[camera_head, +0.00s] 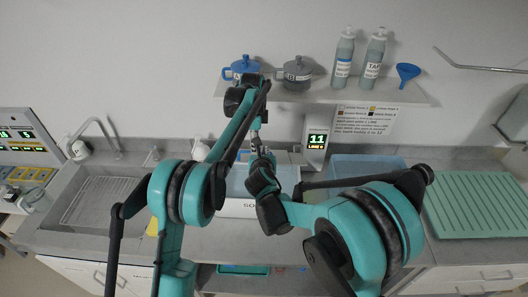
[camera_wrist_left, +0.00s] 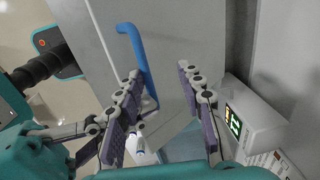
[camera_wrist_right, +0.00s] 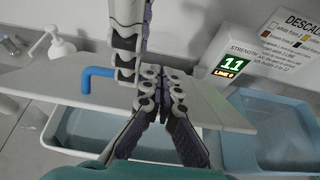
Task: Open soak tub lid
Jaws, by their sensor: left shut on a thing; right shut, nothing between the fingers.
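The soak tub (camera_head: 235,207) stands on the counter in the middle of the head view, partly hidden by my arms. In the right wrist view its pale rim (camera_wrist_right: 58,150) and greyish-blue inside show below the raised, tilted grey lid (camera_wrist_right: 205,105). The lid has a blue bar handle (camera_wrist_right: 88,80), which also shows in the left wrist view (camera_wrist_left: 135,45).
A display unit reading 11 (camera_head: 317,138) stands behind the tub. A blue bin (camera_head: 365,168) is to its right, then a green ribbed mat (camera_head: 475,203). A sink (camera_head: 95,200) lies left. A shelf (camera_head: 325,97) with pots, bottles and a funnel hangs above.

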